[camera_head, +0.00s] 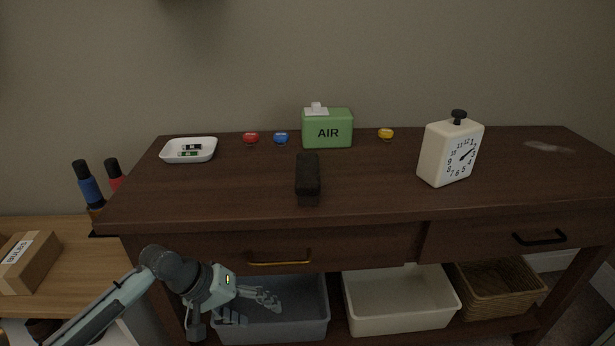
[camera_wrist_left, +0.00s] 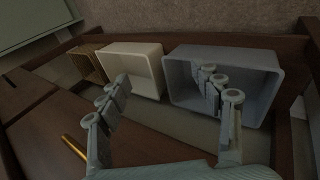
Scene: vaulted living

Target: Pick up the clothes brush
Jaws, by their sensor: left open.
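The clothes brush (camera_head: 308,181) is a dark, nearly black block that appears to be the brush. It lies lengthwise front to back on the dark wooden table top (camera_head: 375,185), near the middle of the front half, with its near end close to the front edge. My left gripper (camera_head: 262,298) is below the table top, in front of the grey bin, lower and to the left of the brush. In the left wrist view its two fingers (camera_wrist_left: 163,85) are spread with nothing between them. The brush is not visible in that view. My right gripper is in neither view.
A green AIR box (camera_head: 328,131) stands behind the brush, a white clock (camera_head: 450,152) right, a white dish (camera_head: 188,150) left. Below are drawers, a grey bin (camera_head: 273,323), a white bin (camera_head: 400,322) and a basket (camera_head: 500,298). The table is clear around the brush.

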